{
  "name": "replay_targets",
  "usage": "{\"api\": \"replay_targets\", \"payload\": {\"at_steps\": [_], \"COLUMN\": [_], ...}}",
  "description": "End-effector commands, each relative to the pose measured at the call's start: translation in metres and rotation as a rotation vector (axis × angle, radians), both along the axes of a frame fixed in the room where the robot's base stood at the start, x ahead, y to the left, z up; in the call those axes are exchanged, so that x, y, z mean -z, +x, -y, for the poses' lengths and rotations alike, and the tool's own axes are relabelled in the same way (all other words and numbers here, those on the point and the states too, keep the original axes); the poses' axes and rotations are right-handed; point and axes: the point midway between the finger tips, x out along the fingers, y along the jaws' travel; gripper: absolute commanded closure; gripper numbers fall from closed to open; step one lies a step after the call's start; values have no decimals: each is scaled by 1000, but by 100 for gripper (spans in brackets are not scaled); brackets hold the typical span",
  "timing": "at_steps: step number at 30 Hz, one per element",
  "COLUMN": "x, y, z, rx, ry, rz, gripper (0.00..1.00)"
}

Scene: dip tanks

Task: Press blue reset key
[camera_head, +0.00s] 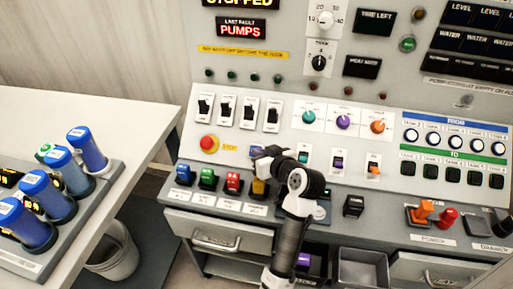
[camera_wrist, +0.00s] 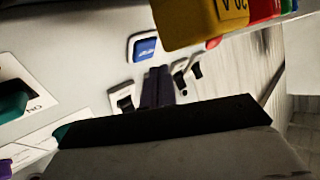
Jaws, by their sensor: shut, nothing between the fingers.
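The blue key (camera_wrist: 145,47), set in a pale frame on the sloped panel, shows in the wrist view just beyond my fingertips. My gripper (camera_wrist: 157,76) is shut and empty, and its dark fingers point at the panel a little below the key in that view. I cannot tell whether they touch the panel; they do not cover the key's blue face. In the head view my gripper (camera_head: 266,163) is over the panel's lower middle, where a bit of the blue key (camera_head: 257,150) shows by my wrist.
A yellow block (camera_wrist: 188,22) sits close to my fingers in the wrist view. Red (camera_head: 233,181), green (camera_head: 208,178) and blue (camera_head: 184,173) blocks stand in a row left of my gripper. A red stop button (camera_head: 208,143) is nearby. Blue-capped cylinders (camera_head: 88,148) stand on the left table.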

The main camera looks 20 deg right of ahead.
Motion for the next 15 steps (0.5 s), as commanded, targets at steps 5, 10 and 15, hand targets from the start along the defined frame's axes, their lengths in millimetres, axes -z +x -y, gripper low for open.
{"api": "replay_targets", "payload": {"at_steps": [5,10,15], "x": [-17,-22,-21], "y": [-8,-10,-10], "z": [-8,-11,-12], "rx": [-5,-6,-8], "ry": [1,0,1], "rz": [2,6,7], "gripper": [100,100,100]}}
